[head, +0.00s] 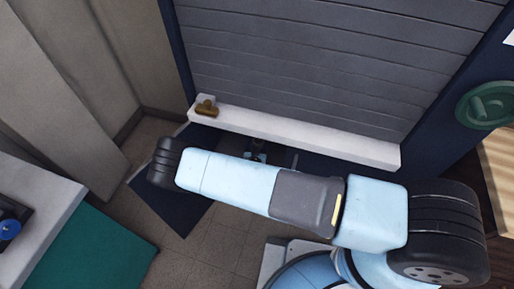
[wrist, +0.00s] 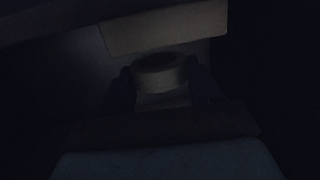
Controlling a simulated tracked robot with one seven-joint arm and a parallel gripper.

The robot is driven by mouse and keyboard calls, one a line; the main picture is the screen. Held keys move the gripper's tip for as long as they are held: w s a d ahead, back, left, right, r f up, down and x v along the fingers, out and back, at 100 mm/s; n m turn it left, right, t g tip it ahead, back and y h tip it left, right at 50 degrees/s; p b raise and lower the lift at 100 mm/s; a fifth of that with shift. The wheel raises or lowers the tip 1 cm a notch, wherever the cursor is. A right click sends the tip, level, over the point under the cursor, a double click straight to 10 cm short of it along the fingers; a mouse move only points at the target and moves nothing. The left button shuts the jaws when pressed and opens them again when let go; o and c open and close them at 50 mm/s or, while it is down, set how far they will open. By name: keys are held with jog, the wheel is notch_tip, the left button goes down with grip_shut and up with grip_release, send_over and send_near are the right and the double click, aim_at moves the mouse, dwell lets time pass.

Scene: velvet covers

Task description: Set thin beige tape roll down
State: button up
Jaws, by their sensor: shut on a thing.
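The wrist view is very dark. In it the thin beige tape roll (wrist: 160,82) shows as a pale ring with a dark hole, seen at a slant from above. My gripper (wrist: 160,88) has one dark finger on each side of the roll and is shut on it. Whether the roll touches a surface below cannot be told. In the head view my arm crosses the middle and hides the roll; only a small dark piece of my gripper (head: 256,150) shows just past the arm, below the white ledge.
A white ledge (head: 300,135) runs along the grey slatted panel (head: 320,60), with a small brown object (head: 206,107) at its left end. A green round object (head: 487,104) is at right. A pale counter (head: 40,205) and teal surface (head: 95,250) are at left. Tiled floor (head: 195,262) is bare.

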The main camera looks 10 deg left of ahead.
jog(key=shift+w+a+f, duration=0.25)
jog(key=shift+w+f, duration=0.55)
jog(key=shift+f, duration=1.7)
jog(key=o, duration=1.1)
jog(key=shift+f, duration=0.1)
jog(key=shift+o, duration=0.2)
jog(key=s+r, duration=0.2)
jog(key=s, duration=1)
jog(key=shift+d, duration=0.45)
jog(key=shift+w, duration=0.1)
